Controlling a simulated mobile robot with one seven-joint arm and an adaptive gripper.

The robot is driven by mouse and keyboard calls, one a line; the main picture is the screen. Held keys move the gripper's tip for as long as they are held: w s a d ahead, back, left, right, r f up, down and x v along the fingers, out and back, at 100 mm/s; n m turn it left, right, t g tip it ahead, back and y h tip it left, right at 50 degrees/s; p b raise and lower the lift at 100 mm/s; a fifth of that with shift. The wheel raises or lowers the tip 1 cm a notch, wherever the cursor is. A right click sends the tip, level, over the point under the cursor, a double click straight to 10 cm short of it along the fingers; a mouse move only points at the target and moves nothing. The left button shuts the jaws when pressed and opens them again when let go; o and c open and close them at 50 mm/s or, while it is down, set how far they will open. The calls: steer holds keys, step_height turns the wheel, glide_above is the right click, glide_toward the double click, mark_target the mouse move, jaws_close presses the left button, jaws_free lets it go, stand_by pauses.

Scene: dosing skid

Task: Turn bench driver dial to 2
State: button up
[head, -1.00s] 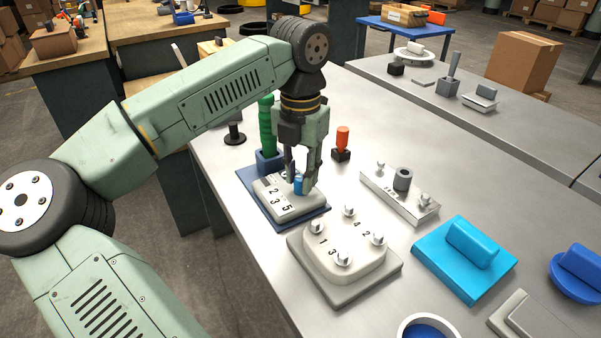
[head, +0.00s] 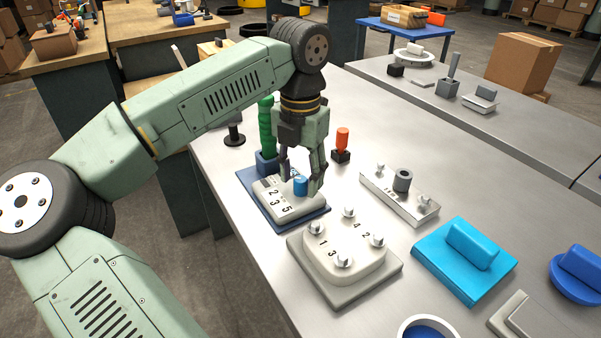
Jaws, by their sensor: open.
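The bench driver (head: 290,207) is a light grey rounded block on a dark blue base plate (head: 252,190), at the left side of the steel bench. Its top carries printed numbers, with 2, 3 and 5 readable. A small blue dial knob (head: 300,186) stands up from the block's top. My gripper (head: 301,183) points down over the block, its fingers spread to either side of the knob with a visible gap. The fingers hide part of the block's far side. Where the dial points cannot be told.
A green-handled tool (head: 266,130) stands in a blue holder behind the block. An orange-topped piece (head: 342,140) is to the right. A grey block with several numbered studs (head: 345,250) sits in front. A metal bar (head: 400,195) and a cyan block (head: 465,260) lie further right.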

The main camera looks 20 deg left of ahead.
mark_target(301, 179)
steer(key=shift+r, duration=0.1)
step_height(301, 179, up, 12)
stand_by(0.4)
stand_by(0.3)
